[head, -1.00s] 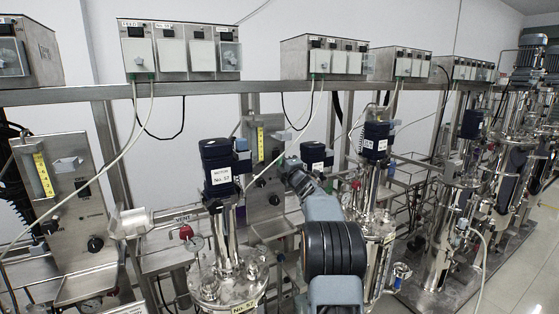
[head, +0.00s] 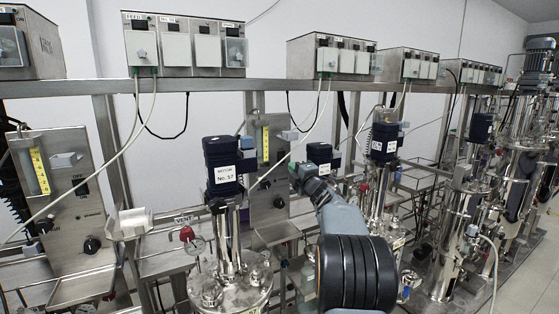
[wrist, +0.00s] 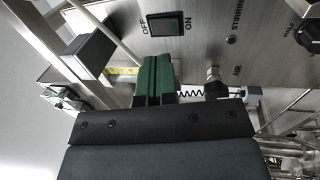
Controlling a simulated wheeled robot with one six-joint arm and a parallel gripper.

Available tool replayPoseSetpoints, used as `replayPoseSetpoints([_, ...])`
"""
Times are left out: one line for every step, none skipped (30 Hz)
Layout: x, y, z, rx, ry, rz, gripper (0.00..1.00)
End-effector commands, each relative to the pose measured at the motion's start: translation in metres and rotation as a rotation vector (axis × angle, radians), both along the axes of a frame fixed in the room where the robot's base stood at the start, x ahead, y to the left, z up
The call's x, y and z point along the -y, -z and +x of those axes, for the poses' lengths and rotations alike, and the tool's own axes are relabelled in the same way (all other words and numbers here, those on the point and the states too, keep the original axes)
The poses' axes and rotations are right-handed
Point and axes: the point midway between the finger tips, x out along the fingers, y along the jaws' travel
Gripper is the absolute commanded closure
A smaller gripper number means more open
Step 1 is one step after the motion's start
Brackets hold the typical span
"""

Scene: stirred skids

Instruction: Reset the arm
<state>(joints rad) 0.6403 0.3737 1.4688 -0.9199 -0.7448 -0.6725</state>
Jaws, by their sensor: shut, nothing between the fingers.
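My gripper shows in the wrist view (wrist: 154,72) as two green fingers lying side by side, shut with nothing between them. They extend from a dark block at the bottom of that view. Behind them is a steel control panel (wrist: 265,75) with a black OFF/ON rocker switch (wrist: 166,24) and a black knob at right. I cannot tell whether the fingers touch the panel.
A motor-topped vessel (head: 222,165) stands left of my arm and another (head: 385,140) right of it. A steel rail (head: 200,86) carrying control boxes (head: 184,45) runs above. Hoses hang between. Bare floor (head: 530,260) shows at far right.

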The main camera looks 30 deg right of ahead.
Motion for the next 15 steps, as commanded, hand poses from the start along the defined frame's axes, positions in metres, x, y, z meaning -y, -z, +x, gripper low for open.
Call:
replayPoseSetpoints([0.0,0.0,0.0,0.0,0.0,0.0,1.0])
replayPoseSetpoints([0.0,0.0,0.0,0.0,0.0,0.0,1.0])
replayPoseSetpoints([0.0,0.0,0.0,0.0,0.0,0.0,1.0])
replayPoseSetpoints([0.0,0.0,0.0,0.0,0.0,0.0,1.0])
replayPoseSetpoints([0.0,0.0,0.0,0.0,0.0,0.0,1.0])
replayPoseSetpoints([0.0,0.0,0.0,0.0,0.0,0.0,1.0])
replayPoseSetpoints([0.0,0.0,0.0,0.0,0.0,0.0,1.0])
replayPoseSetpoints([0.0,0.0,0.0,0.0,0.0,0.0,1.0])
replayPoseSetpoints([-0.001,0.0,0.0,-0.001,0.001,0.003,1.0])
replayPoseSetpoints([-0.006,-0.002,0.0,-0.006,0.008,0.025,1.0])
replayPoseSetpoints([-0.011,-0.002,-0.001,-0.015,0.019,0.056,1.0])
replayPoseSetpoints([-0.02,-0.003,-0.003,-0.03,0.039,0.108,1.0])
replayPoseSetpoints([-0.028,-0.002,-0.005,-0.047,0.058,0.16,1.0])
replayPoseSetpoints([-0.037,0.0,-0.008,-0.068,0.08,0.218,1.0])
replayPoseSetpoints([-0.051,0.005,-0.014,-0.102,0.115,0.312,1.0])
